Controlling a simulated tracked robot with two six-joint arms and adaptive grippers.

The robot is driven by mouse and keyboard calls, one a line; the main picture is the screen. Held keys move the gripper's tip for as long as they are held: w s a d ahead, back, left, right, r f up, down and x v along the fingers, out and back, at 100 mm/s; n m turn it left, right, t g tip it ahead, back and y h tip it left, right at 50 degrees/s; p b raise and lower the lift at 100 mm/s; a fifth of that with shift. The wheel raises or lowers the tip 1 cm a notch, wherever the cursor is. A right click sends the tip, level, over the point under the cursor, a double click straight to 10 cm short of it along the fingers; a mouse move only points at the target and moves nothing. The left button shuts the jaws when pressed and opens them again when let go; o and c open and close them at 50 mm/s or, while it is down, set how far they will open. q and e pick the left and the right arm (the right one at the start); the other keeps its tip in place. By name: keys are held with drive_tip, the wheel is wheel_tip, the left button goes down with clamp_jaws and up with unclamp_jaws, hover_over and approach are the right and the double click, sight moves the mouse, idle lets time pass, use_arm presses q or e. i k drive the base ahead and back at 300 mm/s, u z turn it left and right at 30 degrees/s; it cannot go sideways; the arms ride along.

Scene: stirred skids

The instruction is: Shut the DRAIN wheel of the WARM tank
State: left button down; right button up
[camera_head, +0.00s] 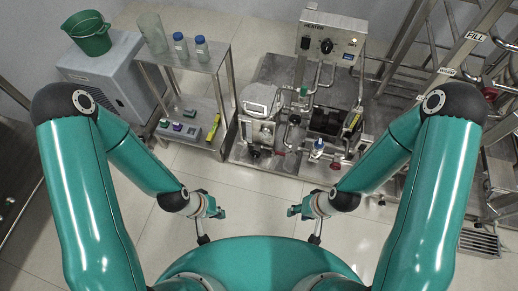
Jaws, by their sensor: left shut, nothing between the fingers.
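Several small hand wheels show on the skid at centre right, one of them dark red (335,164) low at its front. Another red wheel (490,93) is on the rack at the far right. A FILL label (475,36) is on the upper right frame; a smaller label (446,71) below it is too small to read surely. I cannot tell which wheel is the WARM tank's DRAIN wheel. My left gripper (204,239) is shut and empty, hanging in front of my base. My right gripper (315,239) hangs opposite, apart from the skid; its fingers are too small to judge.
A heater box (332,46) stands above the skid's pipes and pump. A steel cart (188,58) with bottles and small items is at left of it. A green bucket (88,34) sits on a grey cabinet. Tiled floor (262,205) before the skid is clear. A floor grate (479,243) lies at right.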

sight(254, 153)
drive_tip(key=u, duration=0.45)
drive_tip(key=k, duration=1)
drive_tip(key=u, duration=1.2)
drive_tip(key=i, duration=0.8)
drive_tip(key=z, duration=0.6)
drive_tip(key=i, duration=0.55)
drive_tip(key=z, duration=0.6)
